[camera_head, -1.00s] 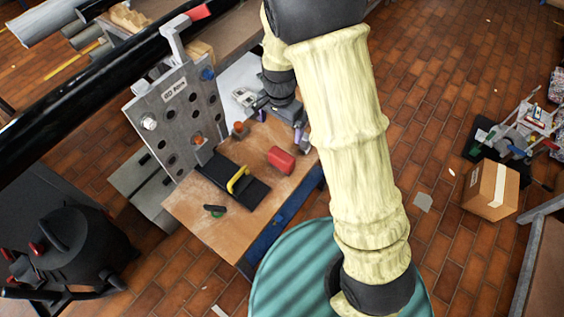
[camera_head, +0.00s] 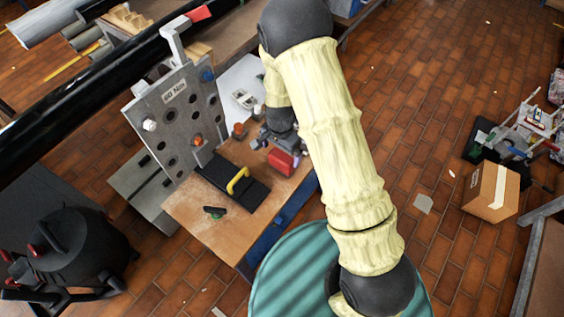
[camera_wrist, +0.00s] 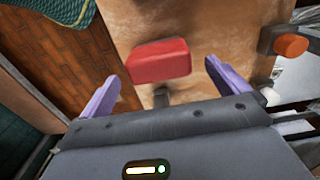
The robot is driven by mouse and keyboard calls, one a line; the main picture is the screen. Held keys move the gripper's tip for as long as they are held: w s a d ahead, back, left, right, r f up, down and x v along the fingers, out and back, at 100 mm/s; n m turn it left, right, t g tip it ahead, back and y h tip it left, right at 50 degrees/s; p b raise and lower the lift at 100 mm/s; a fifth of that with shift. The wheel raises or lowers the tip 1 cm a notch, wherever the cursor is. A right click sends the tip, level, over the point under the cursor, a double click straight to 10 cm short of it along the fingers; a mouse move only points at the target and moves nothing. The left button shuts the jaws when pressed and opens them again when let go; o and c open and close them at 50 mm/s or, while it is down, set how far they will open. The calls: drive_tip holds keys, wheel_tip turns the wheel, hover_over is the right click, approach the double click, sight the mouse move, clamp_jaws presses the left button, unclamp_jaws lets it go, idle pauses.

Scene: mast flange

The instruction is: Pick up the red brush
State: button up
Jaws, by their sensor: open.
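The red brush (camera_head: 281,161) lies on the wooden bench top (camera_head: 222,231). In the wrist view its red block (camera_wrist: 158,61) shows between and just beyond the fingertips, with a short dark piece below it that may be its handle, partly hidden by the gripper body. My gripper (camera_wrist: 162,78) is open, with a purple finger to either side and nothing between them touching the brush that I can see. In the head view my gripper (camera_head: 278,147) is right beside the brush on its far side and overlaps it partly. Its height above the bench is hard to tell.
A black pad with a yellow handle (camera_head: 237,179) lies left of the brush. An orange-topped item (camera_head: 238,130) stands nearby and also shows in the wrist view (camera_wrist: 291,45). An upright grey plate with holes (camera_head: 178,115) stands at the left. A small green-and-black item (camera_head: 214,212) lies in front.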

sight(282, 156)
drive_tip(key=shift+f, duration=0.1)
drive_tip(key=shift+d+f, duration=0.15)
drive_tip(key=shift+f, duration=2.4)
drive_tip(key=c, duration=1)
